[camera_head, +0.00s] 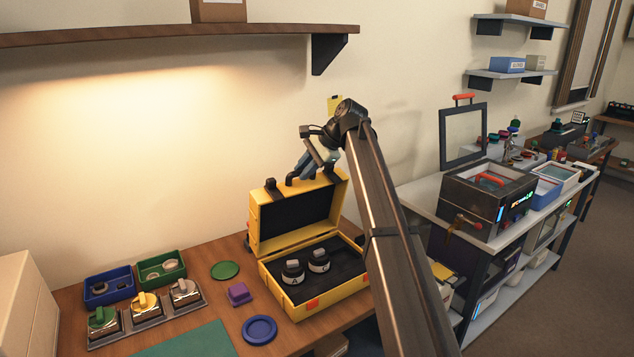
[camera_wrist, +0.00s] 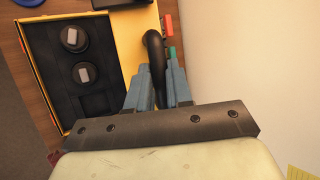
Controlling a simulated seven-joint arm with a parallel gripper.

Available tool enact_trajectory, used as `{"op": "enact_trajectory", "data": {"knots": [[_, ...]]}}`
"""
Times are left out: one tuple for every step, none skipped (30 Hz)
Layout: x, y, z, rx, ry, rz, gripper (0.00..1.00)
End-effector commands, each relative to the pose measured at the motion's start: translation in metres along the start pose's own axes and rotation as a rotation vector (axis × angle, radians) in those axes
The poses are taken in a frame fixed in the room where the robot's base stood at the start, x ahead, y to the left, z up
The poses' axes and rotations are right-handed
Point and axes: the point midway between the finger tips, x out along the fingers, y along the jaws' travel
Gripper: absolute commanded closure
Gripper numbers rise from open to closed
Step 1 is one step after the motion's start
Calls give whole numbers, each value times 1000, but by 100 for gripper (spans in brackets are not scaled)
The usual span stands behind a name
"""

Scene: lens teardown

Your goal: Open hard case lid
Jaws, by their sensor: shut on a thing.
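The yellow hard case (camera_head: 325,299) stands on the wooden table with its lid (camera_head: 253,217) raised to about upright, its dark inside facing the front. Two black lens parts with white tops (camera_head: 293,272) sit in the case's dark foam. My gripper (camera_head: 305,176) is at the lid's top edge, shut on the black handle (camera_wrist: 155,58). In the wrist view its blue-grey fingers are on either side of the handle, and the open case (camera_wrist: 40,62) lies to the left. The far part of the handle is hidden between the fingers.
A purple block (camera_head: 238,294), a blue round dish (camera_head: 259,330) and a green disc (camera_head: 225,270) lie left of the case. Blue (camera_head: 108,285) and green (camera_head: 160,268) bins stand farther left. The wall is close behind the lid, and a shelf (camera_head: 180,34) hangs above.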

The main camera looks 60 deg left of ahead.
Motion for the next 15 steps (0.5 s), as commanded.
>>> {"op": "enact_trajectory", "data": {"knots": [[5, -14, -4, -6, -2, 0, 100], [8, -19, -5, -6, -2, -1, 100], [11, -25, -6, -6, -2, -1, 100], [13, -30, -7, -6, -2, -1, 100], [16, -34, -8, -6, -2, -1, 100], [19, -39, -9, -6, -2, 0, 100], [21, -42, -10, -7, -3, 0, 100], [24, -45, -10, -7, -3, -1, 100], [26, -49, -11, -7, -3, -1, 100], [28, -52, -12, -7, -3, -1, 100], [30, -54, -13, -7, -3, -2, 100], [32, -57, -13, -7, -3, -2, 100], [33, -58, -14, -7, -3, -2, 100], [34, -60, -14, -7, -3, -2, 100], [35, -62, -15, -7, -3, -3, 100]]}}
